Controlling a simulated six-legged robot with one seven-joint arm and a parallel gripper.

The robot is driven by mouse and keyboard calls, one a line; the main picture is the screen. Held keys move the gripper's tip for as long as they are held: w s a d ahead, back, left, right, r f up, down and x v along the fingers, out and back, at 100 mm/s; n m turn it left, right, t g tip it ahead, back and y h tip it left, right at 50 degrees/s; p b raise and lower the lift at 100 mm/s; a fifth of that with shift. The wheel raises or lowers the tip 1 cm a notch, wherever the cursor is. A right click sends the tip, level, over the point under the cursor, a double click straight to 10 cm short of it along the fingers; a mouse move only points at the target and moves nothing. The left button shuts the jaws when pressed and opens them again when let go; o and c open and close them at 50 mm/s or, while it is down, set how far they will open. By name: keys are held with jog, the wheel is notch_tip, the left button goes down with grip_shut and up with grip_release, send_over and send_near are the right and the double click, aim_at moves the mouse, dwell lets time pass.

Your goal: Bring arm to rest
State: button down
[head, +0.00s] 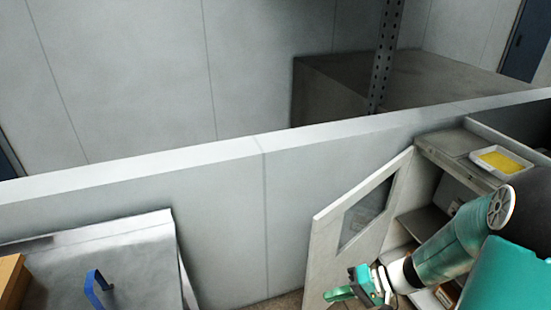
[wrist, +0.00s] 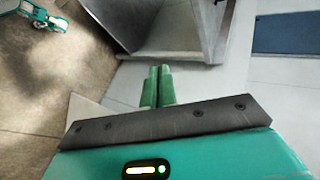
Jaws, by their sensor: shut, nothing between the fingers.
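My gripper (head: 340,293) shows at the lower right of the head view, in front of a cabinet with an open door. In the wrist view its two green fingers (wrist: 156,87) lie side by side, shut, with nothing between them. My teal arm reaches in from the right of the head view and hides part of the cabinet. The fingertips look close to the open door (head: 318,262) in the head view; I cannot tell whether they touch it.
The cabinet has shelves (head: 422,218) inside and a white tray with yellow contents (head: 503,161) on top. A low grey partition wall (head: 225,190) runs behind. At left are a metal panel with a blue handle (head: 97,287) and a brown box (head: 12,280).

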jog(key=s+r+t+h, duration=0.1)
jog(key=s+r+h, duration=0.2)
jog(key=r, duration=0.4)
jog(key=s+r+t+h, duration=0.2)
jog(key=s+r+h, duration=0.1)
jog(key=r, duration=0.4)
jog(key=s+d+r+n+t+h, duration=0.1)
jog(key=s+r+h, duration=0.1)
jog(key=r+h, duration=0.3)
notch_tip(320, 180, up, 2)
jog(key=shift+s+r+t+h, duration=0.2)
jog(key=shift+s+t+h, duration=0.1)
jog(key=shift+s+t, duration=0.1)
jog(key=shift+s+d, duration=0.1)
jog(key=shift+d, duration=0.05)
